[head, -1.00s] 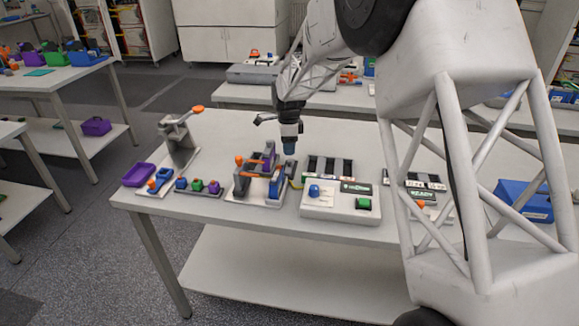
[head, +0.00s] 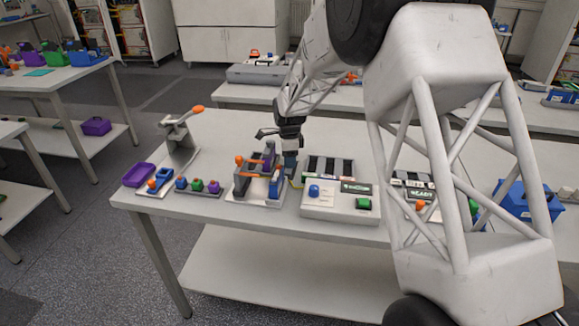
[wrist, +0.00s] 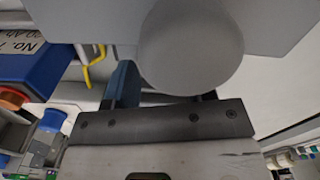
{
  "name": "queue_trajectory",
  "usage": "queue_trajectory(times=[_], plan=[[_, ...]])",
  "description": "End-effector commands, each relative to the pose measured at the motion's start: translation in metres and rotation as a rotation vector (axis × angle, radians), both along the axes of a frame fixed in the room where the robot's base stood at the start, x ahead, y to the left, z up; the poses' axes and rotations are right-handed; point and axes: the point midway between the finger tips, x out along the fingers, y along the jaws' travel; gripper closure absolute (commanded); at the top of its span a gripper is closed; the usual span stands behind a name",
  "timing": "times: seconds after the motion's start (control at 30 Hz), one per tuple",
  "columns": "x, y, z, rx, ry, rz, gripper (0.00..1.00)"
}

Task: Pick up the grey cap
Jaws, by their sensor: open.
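A large smooth grey round face (wrist: 190,45) fills the upper middle of the wrist view, very close to the camera; it looks like the grey cap, but I cannot be sure. My gripper (wrist: 165,97) is open, with one blue finger showing left of this round face and the other largely hidden by it. In the head view my gripper (head: 290,163) points down just right of the clamp fixture (head: 241,190), close to the table. I cannot pick out the cap in that view. Contact between fingers and cap cannot be told.
The grey cycler box (head: 331,209) with a blue knob and green button stands right of the fixture. A row of coloured knobs (head: 197,186), a purple tray (head: 139,175) and a lever press (head: 180,140) are left. A blue labelled block (wrist: 40,68) and yellow hook (wrist: 96,68) are near the gripper.

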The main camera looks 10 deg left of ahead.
Motion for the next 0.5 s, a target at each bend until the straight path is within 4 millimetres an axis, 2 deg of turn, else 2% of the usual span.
queue_trajectory(times=[0.17, 0.5], plan=[[-0.0002, -0.0001, -0.0105, 0.000, 0.001, 0.000, 0.51], [0.0000, 0.0001, -0.0109, 0.000, 0.000, 0.000, 0.51]])
